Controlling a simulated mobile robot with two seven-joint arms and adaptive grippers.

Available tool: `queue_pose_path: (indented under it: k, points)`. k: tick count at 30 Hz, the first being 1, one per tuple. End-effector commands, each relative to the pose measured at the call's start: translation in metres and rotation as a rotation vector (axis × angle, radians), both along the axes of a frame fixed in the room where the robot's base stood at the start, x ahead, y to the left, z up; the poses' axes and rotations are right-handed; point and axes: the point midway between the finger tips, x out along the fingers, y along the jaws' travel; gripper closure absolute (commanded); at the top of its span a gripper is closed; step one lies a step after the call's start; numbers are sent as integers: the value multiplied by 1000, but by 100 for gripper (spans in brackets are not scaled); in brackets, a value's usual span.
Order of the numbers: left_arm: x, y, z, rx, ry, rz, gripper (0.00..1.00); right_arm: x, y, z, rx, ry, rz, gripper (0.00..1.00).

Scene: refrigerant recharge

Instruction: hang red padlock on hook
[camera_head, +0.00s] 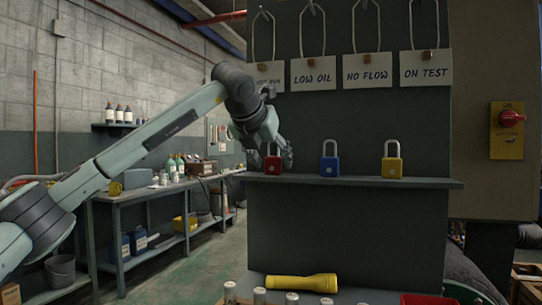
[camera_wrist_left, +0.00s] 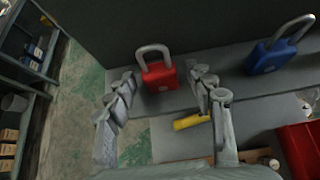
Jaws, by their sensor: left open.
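The red padlock (camera_head: 273,163) stands upright on the grey shelf (camera_head: 345,181), at its left end, with its shackle up. In the left wrist view the red padlock (camera_wrist_left: 158,74) shows between and beyond the two fingers. My left gripper (camera_head: 271,152) is open, with fingers on either side of the padlock; I cannot tell whether they touch it. The fingers also show apart in the left wrist view (camera_wrist_left: 165,90). Several wire hooks (camera_head: 312,8) hang along the top of the panel, with tags below them. My right gripper is not in view.
A blue padlock (camera_head: 329,160) and a yellow padlock (camera_head: 392,161) stand further right on the shelf. Tags such as "LOW OIL" (camera_head: 313,73) hang above. A yellow flashlight (camera_head: 302,283) lies on the lower ledge. A red switch (camera_head: 511,118) is at the right.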

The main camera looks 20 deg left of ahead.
Motion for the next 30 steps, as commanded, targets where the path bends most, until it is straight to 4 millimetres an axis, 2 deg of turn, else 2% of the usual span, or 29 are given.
queue_pose_path:
  k: [4,14,30]
  points:
    - [0,0,0,0,0,0,48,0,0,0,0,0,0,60]
    - [0,0,0,-1,0,-1,89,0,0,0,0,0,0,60]
    - [-1,0,18,-1,-2,0,89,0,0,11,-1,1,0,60]
